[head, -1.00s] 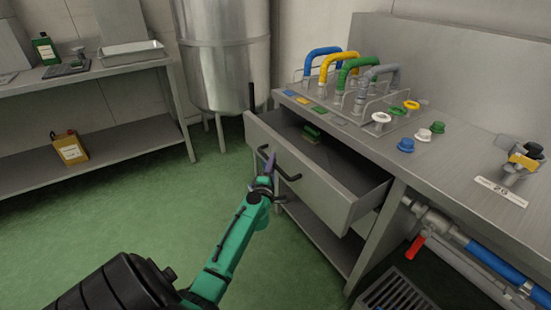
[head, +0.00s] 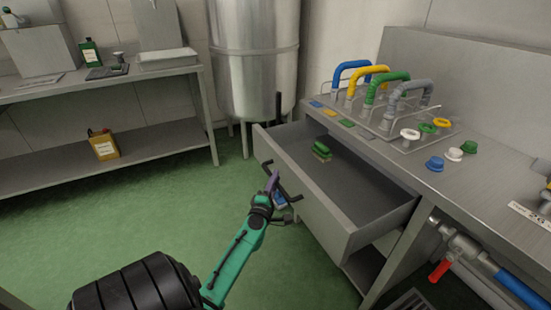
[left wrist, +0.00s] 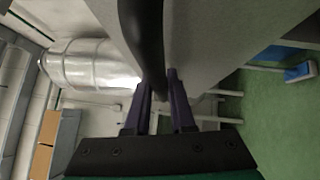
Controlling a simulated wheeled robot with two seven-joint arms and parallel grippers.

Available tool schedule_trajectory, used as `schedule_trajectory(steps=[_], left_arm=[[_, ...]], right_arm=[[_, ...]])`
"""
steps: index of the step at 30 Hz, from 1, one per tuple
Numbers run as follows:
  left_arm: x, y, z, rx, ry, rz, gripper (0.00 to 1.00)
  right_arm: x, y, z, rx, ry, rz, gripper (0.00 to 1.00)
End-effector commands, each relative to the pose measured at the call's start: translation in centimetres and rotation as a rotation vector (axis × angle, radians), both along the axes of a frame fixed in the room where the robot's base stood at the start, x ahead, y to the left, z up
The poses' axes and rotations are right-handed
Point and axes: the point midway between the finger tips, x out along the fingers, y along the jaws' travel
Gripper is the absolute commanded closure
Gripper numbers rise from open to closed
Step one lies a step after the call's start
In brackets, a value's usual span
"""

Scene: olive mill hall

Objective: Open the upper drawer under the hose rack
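The upper drawer (head: 318,200) under the hose rack (head: 372,118) is pulled well out of the steel bench. Its inside shows, with a green brush (head: 321,148) lying near the far left. My left gripper (head: 272,184) is at the upper drawer's handle. In the left wrist view, the black handle (left wrist: 146,40) passes between the two purple fingers (left wrist: 160,95), which close on it. My right gripper is not in view.
Blue, white and green caps (head: 453,154) sit on the bench top. A steel tank (head: 255,65) stands behind the drawer. A side table (head: 110,78) with a lower shelf holding a yellow can (head: 103,144) is at left. Green floor (head: 170,220) lies clear between.

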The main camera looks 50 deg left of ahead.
Motion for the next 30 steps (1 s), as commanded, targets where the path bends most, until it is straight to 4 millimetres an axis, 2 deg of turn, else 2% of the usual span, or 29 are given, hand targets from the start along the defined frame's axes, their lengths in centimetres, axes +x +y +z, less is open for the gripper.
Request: schedule_trajectory(steps=[1,2,14,20,27,30], left_arm=[[0.0,-0.1,-0.1,-0.002,0.001,-0.001,0.57],[0.0,-0.1,-0.1,-0.002,0.001,0.0,0.51],[-0.6,-0.3,-0.3,0.0,0.002,0.001,0.51],[-3.8,-2.1,-1.1,-0.001,0.005,-0.001,0.51],[-9.7,-5.3,-2.3,0.0,0.007,-0.001,0.51],[-11.4,-6.3,-2.4,-0.001,0.005,0.0,0.51]], right_arm=[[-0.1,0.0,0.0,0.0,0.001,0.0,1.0],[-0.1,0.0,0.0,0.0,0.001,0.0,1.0],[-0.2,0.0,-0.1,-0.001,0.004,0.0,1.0],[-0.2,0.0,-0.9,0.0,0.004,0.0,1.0],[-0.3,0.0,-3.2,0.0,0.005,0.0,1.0],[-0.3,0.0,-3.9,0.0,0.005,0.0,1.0]])
